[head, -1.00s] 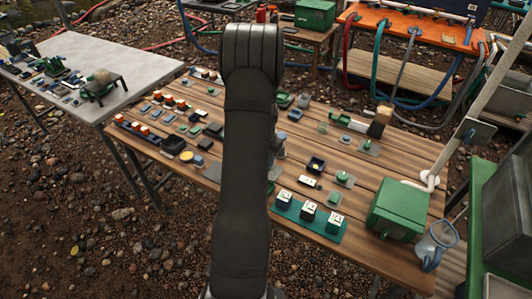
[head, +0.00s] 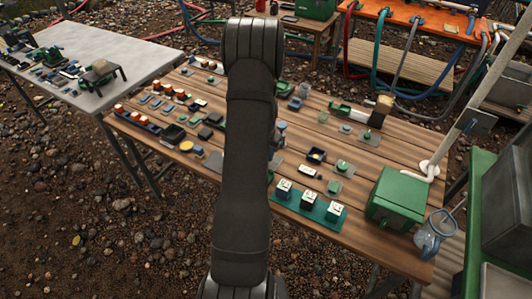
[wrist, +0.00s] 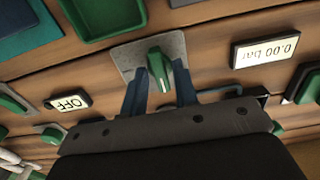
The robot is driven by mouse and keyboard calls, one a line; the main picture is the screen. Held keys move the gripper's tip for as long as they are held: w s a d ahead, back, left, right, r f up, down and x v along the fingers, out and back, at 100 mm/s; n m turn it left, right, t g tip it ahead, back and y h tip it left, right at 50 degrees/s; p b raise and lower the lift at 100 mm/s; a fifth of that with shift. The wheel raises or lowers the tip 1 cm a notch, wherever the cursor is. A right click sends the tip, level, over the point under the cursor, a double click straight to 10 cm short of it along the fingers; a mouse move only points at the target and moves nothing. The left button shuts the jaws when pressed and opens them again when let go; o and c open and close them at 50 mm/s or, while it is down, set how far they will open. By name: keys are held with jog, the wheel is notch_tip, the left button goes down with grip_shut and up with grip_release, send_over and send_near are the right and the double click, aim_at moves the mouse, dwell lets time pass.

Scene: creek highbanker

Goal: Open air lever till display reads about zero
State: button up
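In the wrist view a green lever (wrist: 158,72) stands on a grey metal plate (wrist: 128,55) on the wooden table. My gripper (wrist: 160,84) has one dark blue finger on each side of the lever. The fingers are apart, with a small gap visible beside the lever. A white display (wrist: 266,50) to the right of the plate reads "0.00 bar". In the head view my arm hides the lever and most of my gripper.
A second small display (wrist: 68,102) reads "OFF" left of my gripper. A green tray (wrist: 104,16) lies beyond the plate. In the head view several small devices crowd the wooden table (head: 400,145), with a green box (head: 398,198) at its right.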

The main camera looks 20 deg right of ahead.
jog(key=m, duration=0.4)
jog(key=shift+m, duration=1)
